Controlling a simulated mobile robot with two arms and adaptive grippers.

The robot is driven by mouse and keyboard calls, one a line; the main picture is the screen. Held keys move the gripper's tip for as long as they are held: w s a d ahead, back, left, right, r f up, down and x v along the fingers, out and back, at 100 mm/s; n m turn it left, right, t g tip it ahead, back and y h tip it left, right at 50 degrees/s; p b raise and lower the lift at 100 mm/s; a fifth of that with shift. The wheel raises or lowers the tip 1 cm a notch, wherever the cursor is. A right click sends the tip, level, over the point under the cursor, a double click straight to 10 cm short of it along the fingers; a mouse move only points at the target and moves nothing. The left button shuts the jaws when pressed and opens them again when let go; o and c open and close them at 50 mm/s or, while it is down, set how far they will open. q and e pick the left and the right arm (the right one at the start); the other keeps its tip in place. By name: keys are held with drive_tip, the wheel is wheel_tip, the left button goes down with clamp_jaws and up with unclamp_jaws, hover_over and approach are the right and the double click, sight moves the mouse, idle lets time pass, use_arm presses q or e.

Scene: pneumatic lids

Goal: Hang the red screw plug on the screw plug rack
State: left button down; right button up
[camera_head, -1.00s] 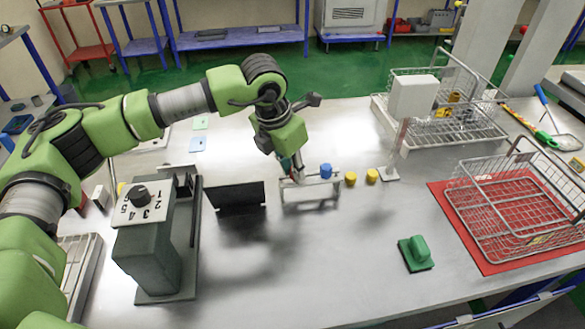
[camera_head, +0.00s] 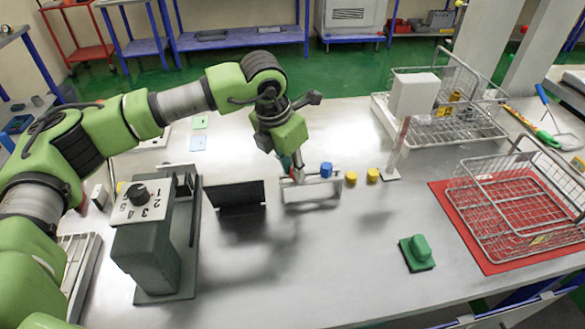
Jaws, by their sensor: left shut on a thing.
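A small metal rack (camera_head: 312,193) stands near the middle of the table, and I take it for the screw plug rack. A blue plug (camera_head: 326,170) sits at its top right. Two yellow plugs (camera_head: 350,178) (camera_head: 372,175) are just to its right. My left gripper (camera_head: 298,177) points down at the left part of the rack. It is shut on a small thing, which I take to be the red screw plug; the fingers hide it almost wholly. I cannot tell whether it touches the rack. My right gripper is not in view.
A dark upright plate (camera_head: 238,196) and a grey box with a numbered dial (camera_head: 150,250) stand left of the rack. A green block (camera_head: 416,252) lies front right. A wire basket (camera_head: 515,205) rests on a red mat (camera_head: 452,215). The front middle is clear.

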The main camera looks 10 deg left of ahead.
use_arm(q)
drive_tip(key=shift+b, duration=0.3)
idle(0.6)
drive_tip(key=shift+f+b, duration=0.35)
drive_tip(key=shift+b, duration=0.2)
idle(0.3)
drive_tip(key=c, duration=1.8)
unclamp_jaws()
drive_tip(key=shift+o, duration=0.9)
drive_tip(key=shift+o, duration=1.3)
